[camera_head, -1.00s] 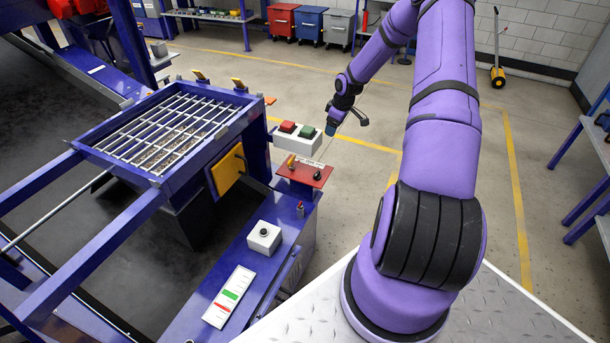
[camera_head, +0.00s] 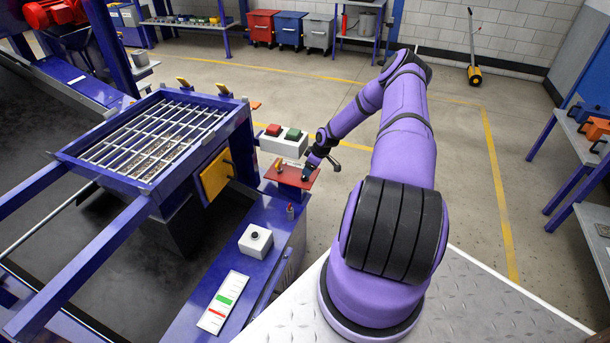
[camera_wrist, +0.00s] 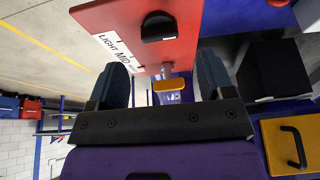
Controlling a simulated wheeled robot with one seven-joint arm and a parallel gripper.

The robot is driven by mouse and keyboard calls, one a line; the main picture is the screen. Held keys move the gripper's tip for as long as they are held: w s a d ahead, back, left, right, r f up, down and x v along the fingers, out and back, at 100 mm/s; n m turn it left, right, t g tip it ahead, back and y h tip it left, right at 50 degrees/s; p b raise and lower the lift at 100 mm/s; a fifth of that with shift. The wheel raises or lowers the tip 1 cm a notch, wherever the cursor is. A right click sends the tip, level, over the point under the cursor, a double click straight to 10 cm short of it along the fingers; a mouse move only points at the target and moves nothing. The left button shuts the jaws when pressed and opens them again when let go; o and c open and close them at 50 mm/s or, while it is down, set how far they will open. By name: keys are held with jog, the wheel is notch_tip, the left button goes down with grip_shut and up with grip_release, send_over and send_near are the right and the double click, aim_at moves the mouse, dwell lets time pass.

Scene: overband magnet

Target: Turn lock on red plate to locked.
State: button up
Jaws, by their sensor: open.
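The red plate (camera_head: 283,177) stands on the blue frame, beside a white box with red and green buttons. In the wrist view the red plate (camera_wrist: 100,14) fills the upper middle. It carries a black knob (camera_wrist: 160,27) and a white label reading "LIGHT MID". A lock with a yellow-orange tab (camera_wrist: 168,85) on a metal barrel shows below the plate's edge, between my fingers in the picture. The lock's yellow part (camera_head: 279,165) also shows in the head view. My gripper (camera_head: 307,172) is open over the plate's right side. I cannot tell whether a finger touches anything.
The button box (camera_head: 283,141) stands just behind the plate. A sieve grid (camera_head: 150,140) and a yellow panel with a handle (camera_head: 216,172) lie to the left. A white box with a black button (camera_head: 255,241) is in front. Open floor lies to the right.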

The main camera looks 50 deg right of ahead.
jog(key=x, duration=0.5)
jog(key=shift+w+f, duration=0.1)
jog(key=shift+f, duration=0.25)
jog(key=c, duration=0.9)
